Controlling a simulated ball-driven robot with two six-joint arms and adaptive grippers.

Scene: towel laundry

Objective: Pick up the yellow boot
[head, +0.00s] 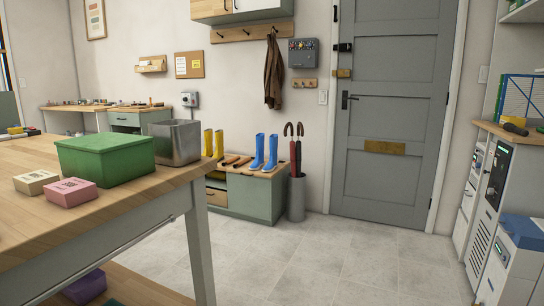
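A pair of yellow boots (208,143) stands upright on top of a low green bench cabinet (262,199) against the back wall. The boots are partly hidden behind a grey metal bin on the near table. A pair of blue boots (271,152) stands to their right on the same bench, with brown items between the pairs. Neither of my grippers is in view.
A wooden table (137,203) fills the left foreground, bearing a green box (105,158), the metal bin (175,142) and small boxes. An umbrella stand (296,199) stands right of the bench. Tiled floor (330,262) is clear in the middle; white machines (495,180) line the right.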

